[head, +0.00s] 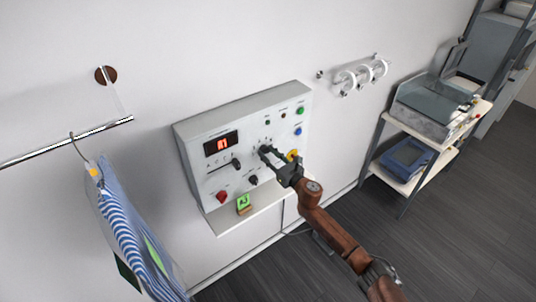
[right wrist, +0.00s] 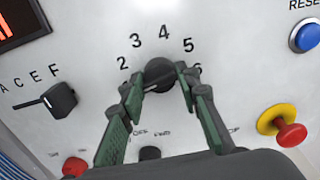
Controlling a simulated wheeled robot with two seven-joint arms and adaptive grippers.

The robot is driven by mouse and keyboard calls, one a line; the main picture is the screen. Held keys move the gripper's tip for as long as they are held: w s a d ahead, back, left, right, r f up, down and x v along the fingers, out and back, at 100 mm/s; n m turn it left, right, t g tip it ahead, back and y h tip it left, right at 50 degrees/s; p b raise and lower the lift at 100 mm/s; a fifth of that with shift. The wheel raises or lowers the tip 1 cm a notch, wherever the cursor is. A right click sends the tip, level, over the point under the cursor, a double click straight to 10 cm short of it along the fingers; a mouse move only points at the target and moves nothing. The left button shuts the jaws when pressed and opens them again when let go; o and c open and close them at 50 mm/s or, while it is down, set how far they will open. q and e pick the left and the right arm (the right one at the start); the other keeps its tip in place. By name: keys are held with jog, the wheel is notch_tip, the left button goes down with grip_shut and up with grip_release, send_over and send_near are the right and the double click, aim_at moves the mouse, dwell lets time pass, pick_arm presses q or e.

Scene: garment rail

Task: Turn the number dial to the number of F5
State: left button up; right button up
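The number dial (right wrist: 160,72) is a round black knob with 2, 3, 4, 5 and 6 printed around it. Where its pointer aims is partly hidden by a finger. My right gripper (right wrist: 162,82) has its two dark green fingers spread on either side of the knob; it also shows at the panel in the head view (head: 270,157). Whether the fingertips touch the knob is unclear. The letter dial (right wrist: 60,100), marked A, C, E, F, is a black knob to the left. The red display (head: 221,143) seems to read A1. My left gripper is out of view.
The grey panel (head: 205,128) has a red knob (head: 222,196), a yellow-ringed red button (right wrist: 290,130) and a blue button (right wrist: 305,36). A striped garment (head: 125,230) hangs left; a shelf (head: 405,183) stands right.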

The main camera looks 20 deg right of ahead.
jog(key=c, duration=0.6)
jog(key=shift+m, duration=0.3)
jog(key=shift+f+m+p, duration=0.1)
jog(key=shift+m+p, duration=3.65)
jog(key=shift+m, duration=11.85)
